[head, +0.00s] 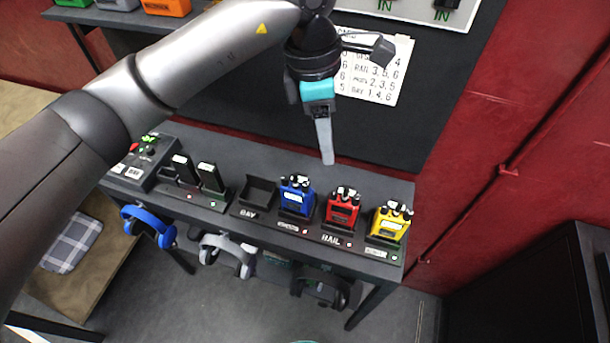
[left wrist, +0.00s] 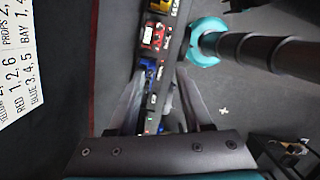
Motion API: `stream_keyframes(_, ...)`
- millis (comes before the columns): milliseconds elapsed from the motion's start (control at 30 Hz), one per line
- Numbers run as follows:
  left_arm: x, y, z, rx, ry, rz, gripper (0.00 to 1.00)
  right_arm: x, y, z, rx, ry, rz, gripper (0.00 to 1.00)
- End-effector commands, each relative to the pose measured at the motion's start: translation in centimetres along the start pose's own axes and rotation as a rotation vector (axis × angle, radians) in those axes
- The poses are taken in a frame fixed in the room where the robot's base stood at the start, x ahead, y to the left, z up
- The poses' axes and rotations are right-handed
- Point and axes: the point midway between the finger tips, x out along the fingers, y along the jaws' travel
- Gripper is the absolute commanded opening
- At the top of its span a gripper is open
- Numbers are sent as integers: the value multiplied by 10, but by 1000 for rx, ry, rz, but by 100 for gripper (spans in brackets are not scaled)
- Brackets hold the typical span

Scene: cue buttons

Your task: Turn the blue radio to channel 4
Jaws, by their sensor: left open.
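The blue radio (head: 296,197) stands upright in a charging dock on the dark shelf, between an empty dock (head: 258,191) and the red radio (head: 342,207). My left gripper (head: 326,160) is above and behind the shelf, up and to the right of the blue radio and apart from it. In the left wrist view the blue radio (left wrist: 148,73) shows ahead, between my open, empty fingers (left wrist: 158,85), partly hidden by them. The channel knob's setting is too small to read. My right gripper is not in view.
A yellow radio (head: 389,222) stands at the shelf's right end. Black battery packs (head: 211,177) and a control box (head: 142,160) are at the left. Headphones (head: 226,254) hang below the front edge. A printed sheet (head: 375,70) is on the back wall.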

Motion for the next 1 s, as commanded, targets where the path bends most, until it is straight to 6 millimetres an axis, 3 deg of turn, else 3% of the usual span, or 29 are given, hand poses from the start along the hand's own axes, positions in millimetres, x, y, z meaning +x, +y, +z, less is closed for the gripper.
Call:
stream_keyframes(167, -14, 16, -28, -7, 150, 68, 50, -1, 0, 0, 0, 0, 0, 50)
stream_keyframes(333, -3, 17, -33, -10, 166, 70, 50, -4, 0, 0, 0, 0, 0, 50)
stream_keyframes(800, 92, 22, -48, -9, 163, 66, 50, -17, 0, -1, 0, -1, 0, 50)
stream_keyframes(1000, 122, 25, -52, -10, 161, 68, 50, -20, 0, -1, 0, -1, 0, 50)
